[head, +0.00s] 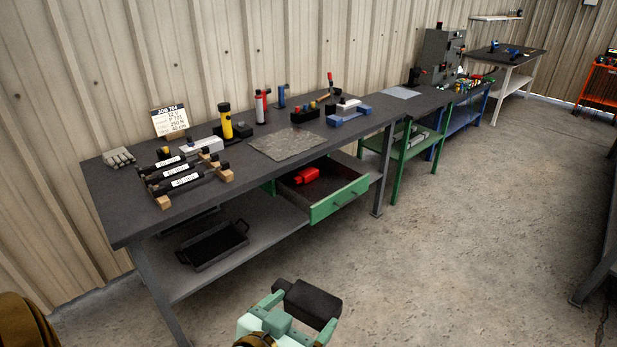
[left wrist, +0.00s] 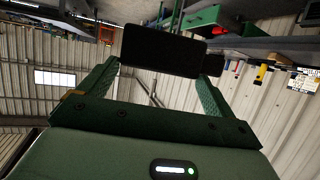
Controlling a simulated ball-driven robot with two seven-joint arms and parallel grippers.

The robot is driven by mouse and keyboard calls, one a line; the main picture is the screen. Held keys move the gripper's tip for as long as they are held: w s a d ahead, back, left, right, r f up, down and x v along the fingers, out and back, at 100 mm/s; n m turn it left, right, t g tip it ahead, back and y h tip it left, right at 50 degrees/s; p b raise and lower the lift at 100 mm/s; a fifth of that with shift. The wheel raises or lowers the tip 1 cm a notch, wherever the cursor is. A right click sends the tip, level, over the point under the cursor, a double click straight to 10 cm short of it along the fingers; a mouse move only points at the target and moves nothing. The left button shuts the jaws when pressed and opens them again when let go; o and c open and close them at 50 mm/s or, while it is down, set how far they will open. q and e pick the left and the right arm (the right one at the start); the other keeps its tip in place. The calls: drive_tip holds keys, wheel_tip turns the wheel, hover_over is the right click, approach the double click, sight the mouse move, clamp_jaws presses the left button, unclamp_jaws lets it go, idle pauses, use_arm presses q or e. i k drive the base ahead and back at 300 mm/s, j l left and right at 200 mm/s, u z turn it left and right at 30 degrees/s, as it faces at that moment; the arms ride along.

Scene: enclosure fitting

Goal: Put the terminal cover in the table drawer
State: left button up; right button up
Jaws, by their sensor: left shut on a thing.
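My left gripper (head: 297,311) is at the bottom middle of the head view, in front of the workbench and over the floor. It is shut on a black block-like piece (head: 311,303), which I take to be the terminal cover; the piece also shows between the fingers in the left wrist view (left wrist: 162,52). The green-fronted table drawer (head: 339,200) hangs open under the bench, with a red object (head: 306,175) inside. The gripper and the piece are apart from the drawer. My right gripper is not in view.
The grey workbench (head: 110,190) carries black cylinders on wooden blocks (head: 178,182), a yellow torch (head: 225,121), a grey mat (head: 288,144) and a blue-based tool (head: 348,112). A black tray (head: 213,247) sits on the lower shelf. The concrete floor (head: 460,240) to the right is clear.

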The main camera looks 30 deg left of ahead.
sight(321, 192)
drive_tip(key=i+u, duration=0.25)
drive_tip(key=i, duration=0.5)
drive_tip(key=i+l+u, duration=0.25)
drive_tip(key=i, duration=0.5)
drive_tip(key=i+l+u, duration=0.25)
drive_tip(key=i+u, duration=0.15)
drive_tip(key=i, duration=0.15)
drive_tip(key=i+l+u, duration=0.45)
drive_tip(key=i+j, duration=0.05)
drive_tip(key=i, duration=0.05)
